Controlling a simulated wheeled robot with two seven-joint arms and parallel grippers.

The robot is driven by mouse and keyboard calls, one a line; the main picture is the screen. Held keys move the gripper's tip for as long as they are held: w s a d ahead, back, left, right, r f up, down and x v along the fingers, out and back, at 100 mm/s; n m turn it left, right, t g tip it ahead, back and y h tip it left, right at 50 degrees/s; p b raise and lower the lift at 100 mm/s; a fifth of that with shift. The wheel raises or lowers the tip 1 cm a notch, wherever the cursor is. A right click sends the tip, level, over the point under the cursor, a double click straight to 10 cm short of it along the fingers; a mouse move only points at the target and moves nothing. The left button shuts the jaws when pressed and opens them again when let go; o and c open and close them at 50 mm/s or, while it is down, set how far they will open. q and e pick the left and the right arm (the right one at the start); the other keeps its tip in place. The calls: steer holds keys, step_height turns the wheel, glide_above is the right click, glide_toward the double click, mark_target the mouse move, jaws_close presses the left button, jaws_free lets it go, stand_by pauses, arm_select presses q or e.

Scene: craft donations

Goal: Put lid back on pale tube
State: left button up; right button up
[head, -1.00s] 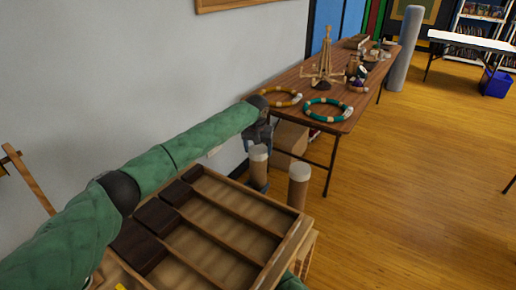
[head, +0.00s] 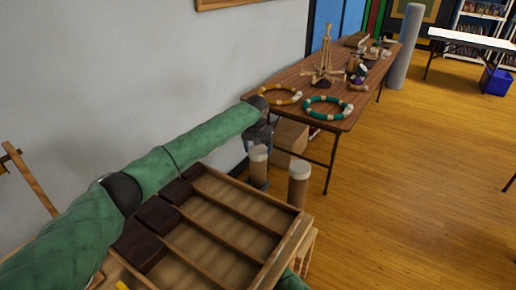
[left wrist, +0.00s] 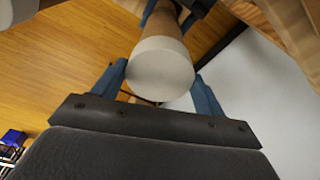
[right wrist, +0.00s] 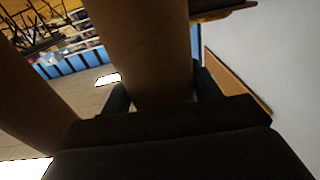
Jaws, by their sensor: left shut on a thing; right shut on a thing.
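A brown cardboard tube (head: 258,171) with a whitish lid (head: 258,152) at its top stands upright beyond the wooden tray. My left gripper (head: 262,139) is over it. In the left wrist view the lid (left wrist: 160,72) is between the shut fingers, with the brown tube (left wrist: 167,22) directly behind it. I cannot tell if the lid is fully seated. In the right wrist view my right gripper (right wrist: 160,98) is shut on a brown tube (right wrist: 150,45), seemingly the same one. In the head view that gripper is mostly hidden.
A second brown tube with a white top (head: 299,186) stands close to the right. The wooden tray (head: 284,252) with dark blocks (head: 158,215) is in front. A folding table (head: 345,122) with craft pieces is behind, beside the wall. The floor on the right is clear.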

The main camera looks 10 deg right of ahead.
arm_select(q)
steer(key=o, duration=1)
steer(key=shift+f, duration=0.1)
steer(key=r, duration=0.4)
steer(key=s+r, duration=0.1)
steer(key=r, duration=0.7)
steer(key=shift+s+a, duration=0.3)
steer(key=shift+a, duration=0.05)
arm_select(e)
steer(key=o, duration=1.5)
steer(key=shift+c, duration=0.2)
arm_select(q)
steer(key=shift+f, duration=0.1)
